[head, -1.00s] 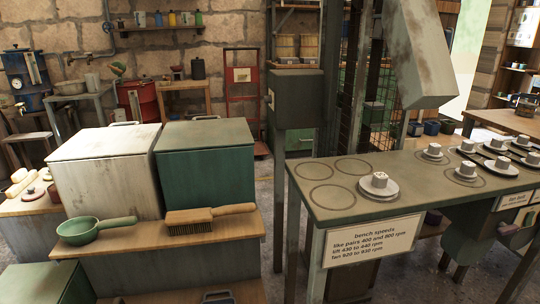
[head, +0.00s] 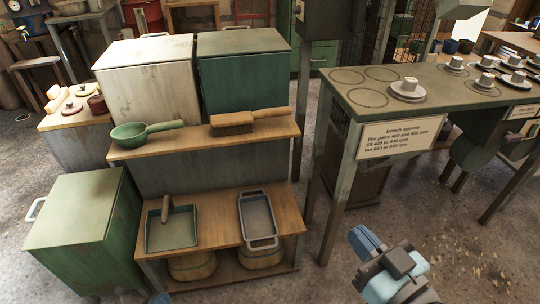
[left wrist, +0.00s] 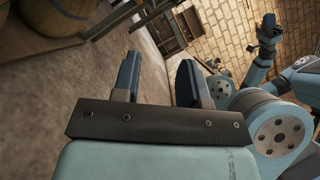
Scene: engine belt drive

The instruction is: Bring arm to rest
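My left gripper (left wrist: 158,80) is open in the left wrist view, with its two dark fingers apart and nothing between them. In the head view only a small blue tip of my left gripper (head: 160,298) shows at the bottom edge, in front of the low shelf. My right gripper (head: 372,250) is at the lower right of the head view, above bare floor and in front of the bench. Its finger gap is not clear. My right arm also shows at the upper right of the left wrist view (left wrist: 268,40).
The long bench (head: 420,90) with metal pulleys and a speed sign (head: 400,137) stands at the right. A wooden step shelf (head: 285,200) holds a green pan (head: 170,228), a grey tray (head: 257,215), a ladle (head: 130,133) and a brush (head: 235,121). A green box (head: 75,220) stands left.

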